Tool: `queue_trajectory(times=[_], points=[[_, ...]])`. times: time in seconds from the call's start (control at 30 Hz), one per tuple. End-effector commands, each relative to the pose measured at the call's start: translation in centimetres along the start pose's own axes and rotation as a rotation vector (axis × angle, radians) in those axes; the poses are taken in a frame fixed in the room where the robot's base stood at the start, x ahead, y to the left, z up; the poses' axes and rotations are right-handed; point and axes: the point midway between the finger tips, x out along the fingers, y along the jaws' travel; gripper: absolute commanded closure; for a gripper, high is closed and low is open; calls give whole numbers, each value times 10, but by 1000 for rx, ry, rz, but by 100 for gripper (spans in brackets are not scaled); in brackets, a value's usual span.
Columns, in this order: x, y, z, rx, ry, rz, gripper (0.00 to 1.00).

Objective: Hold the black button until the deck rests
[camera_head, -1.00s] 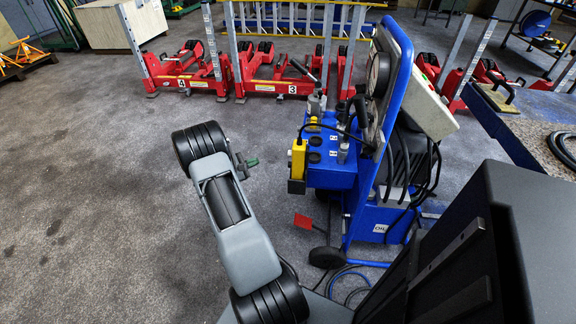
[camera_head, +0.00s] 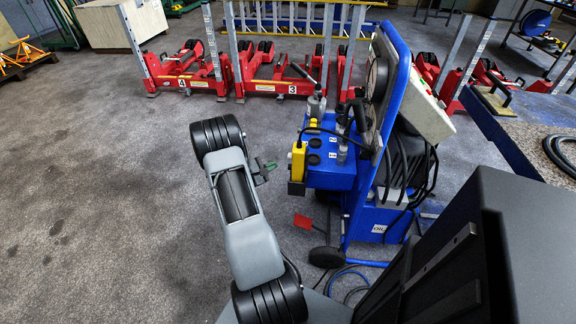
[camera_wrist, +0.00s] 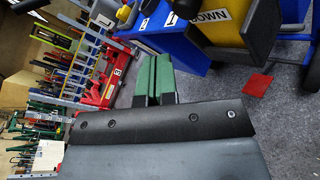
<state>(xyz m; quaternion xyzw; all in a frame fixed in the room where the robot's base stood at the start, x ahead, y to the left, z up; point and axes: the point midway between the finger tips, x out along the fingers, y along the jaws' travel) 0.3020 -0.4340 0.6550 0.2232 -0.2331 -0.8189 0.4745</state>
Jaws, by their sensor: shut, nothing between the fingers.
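A yellow control box (camera_head: 298,160) hangs at the left side of the blue hydraulic trolley (camera_head: 330,178). In the wrist view the yellow box (camera_wrist: 228,30) is near the top and carries a white label reading "OWN", its first letter cut off. A black part (camera_wrist: 187,8) shows beside the label; I cannot tell whether it is the black button. My gripper (camera_head: 269,165) is left of the yellow box, apart from it. Its green fingers (camera_wrist: 153,76) are together and empty in the wrist view. I cannot make out a deck.
Red wheeled units with posts, marked 4 (camera_head: 190,75) and 3 (camera_head: 285,80), stand behind. A red pedal-like plate (camera_head: 303,221) is low beside the trolley. A blue-edged table (camera_head: 515,125) is at right.

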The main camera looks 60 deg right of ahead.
Motion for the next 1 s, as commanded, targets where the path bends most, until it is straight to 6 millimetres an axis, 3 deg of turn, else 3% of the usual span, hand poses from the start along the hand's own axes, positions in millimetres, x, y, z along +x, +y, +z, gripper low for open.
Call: queue_trajectory(times=[0.3, 1.0], points=[[13, -10, 9, 0, 0, 0, 100], [14, -11, 10, 0, 0, 0, 100]])
